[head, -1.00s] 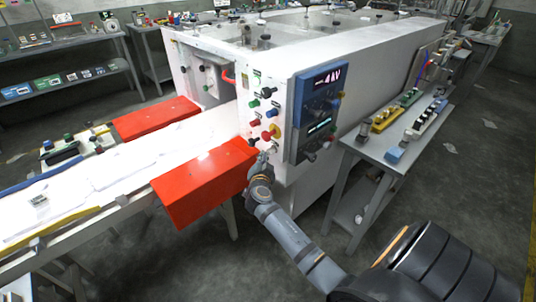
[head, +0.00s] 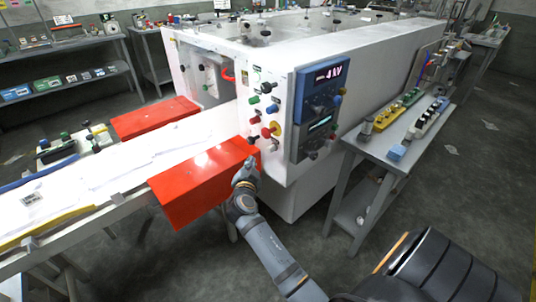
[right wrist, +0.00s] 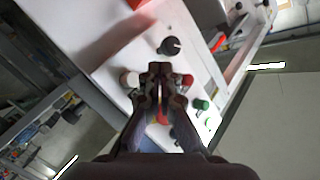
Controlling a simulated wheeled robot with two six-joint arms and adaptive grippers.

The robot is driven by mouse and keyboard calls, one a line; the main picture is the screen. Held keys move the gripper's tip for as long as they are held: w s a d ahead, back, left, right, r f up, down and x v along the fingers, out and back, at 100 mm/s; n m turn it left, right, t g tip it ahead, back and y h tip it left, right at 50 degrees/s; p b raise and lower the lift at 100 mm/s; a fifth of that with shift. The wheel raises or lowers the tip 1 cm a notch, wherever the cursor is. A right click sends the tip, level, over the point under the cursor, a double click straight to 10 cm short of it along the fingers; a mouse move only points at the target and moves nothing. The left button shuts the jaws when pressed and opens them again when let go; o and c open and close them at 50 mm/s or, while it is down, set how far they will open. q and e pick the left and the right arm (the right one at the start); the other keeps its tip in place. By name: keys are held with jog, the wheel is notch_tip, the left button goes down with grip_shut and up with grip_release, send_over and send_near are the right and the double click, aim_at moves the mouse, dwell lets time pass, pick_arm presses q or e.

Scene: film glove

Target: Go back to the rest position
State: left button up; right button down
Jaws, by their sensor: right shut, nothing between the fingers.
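My right gripper (head: 249,163) is in front of the red guard's right end in the head view, just below the knobs of the machine's control panel (head: 262,150). In the right wrist view its two dark fingers (right wrist: 159,70) are together with nothing between them. Behind them show a black knob (right wrist: 169,46), a white knob (right wrist: 130,79) and a green knob (right wrist: 201,104), with red parts partly hidden by the fingers. I cannot tell how far the fingertips are from the panel. My left gripper is not in view.
A red guard (head: 205,185) projects beside the arm, over the white film bed (head: 90,175). The white machine (head: 370,62) carries a blue display unit (head: 322,85). A grey side table (head: 385,140) stands right. Open floor (head: 420,200) lies in front of it.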

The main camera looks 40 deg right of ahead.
jog(key=shift+a, duration=0.15)
dwell(0.4)
jog(key=s+a+f+n+g+y+p, duration=0.1)
jog(key=s+a+f+n+y, duration=0.15)
jog(key=f, duration=0.65)
jog(key=s+a+f+n+g+y+p, duration=0.15)
jog(key=f+n, duration=0.25)
jog(key=f, duration=0.5)
jog(key=s+a+f+n+g+y+p, duration=0.25)
jog(key=s+f+n+g+y, duration=0.2)
jog(key=s+f, duration=1.05)
jog(key=s+f+n+g+p, duration=0.1)
jog(key=s+f, duration=0.3)
jog(key=s, duration=0.6)
jog(key=s+f+n+g+y+p, duration=0.1)
jog(key=s+f+n+g, duration=0.1)
jog(key=s+f, duration=0.3)
jog(key=s+f+n+g+p, duration=0.1)
jog(key=s+f, duration=0.3)
jog(key=s, duration=1)
jog(key=shift+s+a+f+n, duration=0.2)
jog(key=shift+s+f+n, duration=0.1)
jog(key=shift+n, duration=0.1)
